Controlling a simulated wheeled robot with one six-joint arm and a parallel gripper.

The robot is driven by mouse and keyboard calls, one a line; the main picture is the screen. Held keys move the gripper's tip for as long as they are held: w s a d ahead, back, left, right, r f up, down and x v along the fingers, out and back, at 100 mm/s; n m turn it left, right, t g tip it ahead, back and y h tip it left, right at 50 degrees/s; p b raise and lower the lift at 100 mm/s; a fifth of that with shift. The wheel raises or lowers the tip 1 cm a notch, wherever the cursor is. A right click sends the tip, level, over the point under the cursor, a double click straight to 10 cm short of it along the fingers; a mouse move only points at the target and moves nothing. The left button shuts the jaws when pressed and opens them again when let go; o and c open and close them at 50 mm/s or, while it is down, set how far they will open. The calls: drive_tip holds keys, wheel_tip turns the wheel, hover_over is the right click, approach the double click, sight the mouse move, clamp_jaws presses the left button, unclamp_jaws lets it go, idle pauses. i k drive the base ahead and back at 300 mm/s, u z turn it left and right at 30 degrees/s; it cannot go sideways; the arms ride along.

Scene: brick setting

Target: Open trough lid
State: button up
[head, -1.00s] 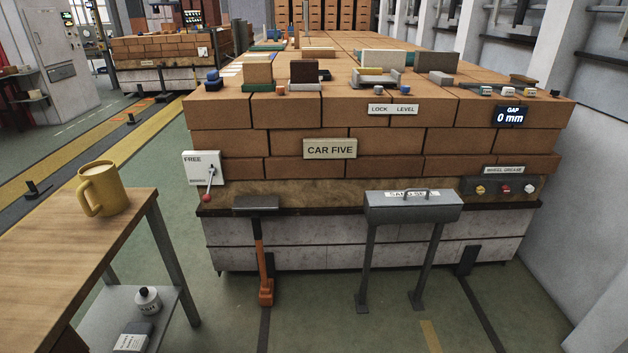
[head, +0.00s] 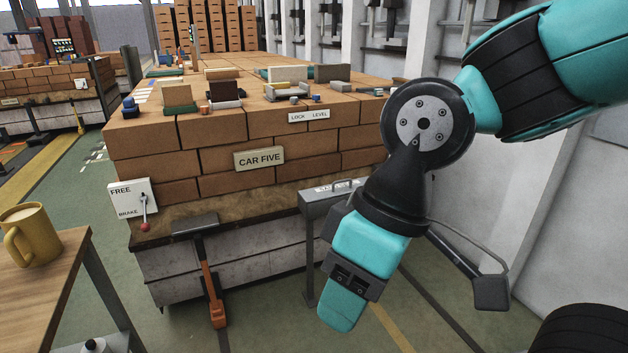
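The trough (head: 316,208) is a grey metal box on legs against the front of the brick car. Its flat lid (head: 322,190) has a bar handle and a white label, partly hidden, and looks shut. My teal and black arm comes in from the upper right and covers the trough's right part. My gripper (head: 352,280) is at the arm's lower end, in front of the trough in the picture. It appears apart from the lid handle. I cannot make out its fingertips or whether it holds anything.
A hammer-like tool with an orange handle (head: 213,290) stands left of the trough. A FREE/BRAKE lever panel (head: 133,205) is on the car's left corner. A wooden table (head: 50,285) with a yellow mug (head: 33,235) is at left. Small blocks lie on the car top.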

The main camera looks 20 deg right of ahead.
sight(339, 187)
drive_tip(key=i, duration=2.2)
drive_tip(key=z, duration=0.7)
